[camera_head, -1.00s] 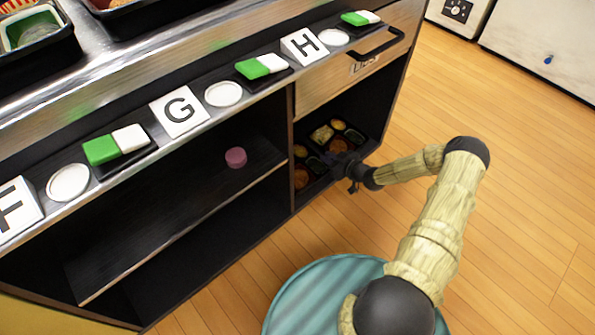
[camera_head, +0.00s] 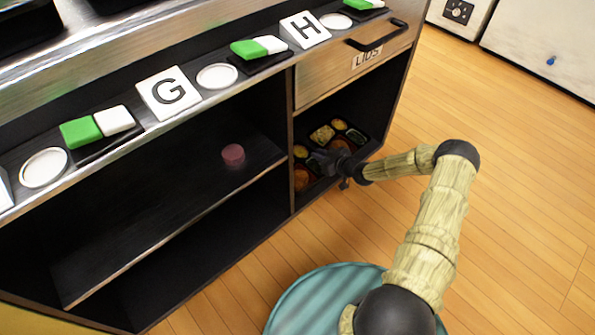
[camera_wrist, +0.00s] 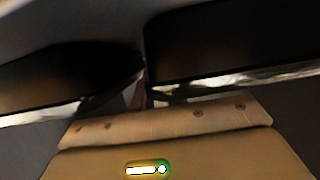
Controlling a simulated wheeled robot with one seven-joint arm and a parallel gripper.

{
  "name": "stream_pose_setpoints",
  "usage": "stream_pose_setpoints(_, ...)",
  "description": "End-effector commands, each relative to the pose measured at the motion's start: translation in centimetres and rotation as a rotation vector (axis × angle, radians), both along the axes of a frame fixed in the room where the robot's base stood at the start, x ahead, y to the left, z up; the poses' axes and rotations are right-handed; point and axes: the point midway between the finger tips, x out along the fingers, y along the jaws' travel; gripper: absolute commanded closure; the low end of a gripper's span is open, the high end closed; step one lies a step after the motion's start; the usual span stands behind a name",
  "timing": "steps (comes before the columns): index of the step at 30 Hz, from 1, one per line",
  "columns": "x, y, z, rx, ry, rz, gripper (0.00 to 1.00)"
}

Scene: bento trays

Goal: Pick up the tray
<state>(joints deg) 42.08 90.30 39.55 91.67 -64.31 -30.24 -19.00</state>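Dark bento trays with food in them sit in the open lower right compartment of the counter. One tray (camera_head: 361,137) is at the back right, with yellow and orange food. Another tray (camera_head: 313,183) is at the front left, partly hidden. My dark gripper (camera_head: 334,165) reaches into the compartment from the right, over or beside the trays. Whether it touches a tray, and how far its fingers are apart, cannot be made out. The wrist view is dark and close up, with two black shapes above a beige surface; no tray is clear there.
The compartment lies under a drawer (camera_head: 335,72) with a black handle. A divider (camera_head: 291,140) bounds it on the left. A pink round object (camera_head: 233,154) lies on the neighbouring shelf. Wooden floor (camera_head: 520,180) is clear on the right.

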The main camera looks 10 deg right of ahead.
Motion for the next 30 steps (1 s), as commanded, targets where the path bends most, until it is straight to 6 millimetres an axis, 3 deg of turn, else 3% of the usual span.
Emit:
stream_pose_setpoints(8, 0.0, 0.0, 0.0, 0.0, 0.0, 0.0, 0.85)
stream_pose_setpoints(11, 0.0, 0.0, 0.0, 0.0, 0.0, 0.0, 1.0)
stream_pose_setpoints(22, 0.0, 0.0, 0.2, 0.001, -0.002, 0.0, 1.0)
stream_pose_setpoints(26, 0.0, 0.0, 1.0, 0.0, -0.002, 0.0, 1.0)
stream_pose_setpoints(30, 0.0, 0.0, 3.0, 0.0, -0.004, 0.001, 1.0)
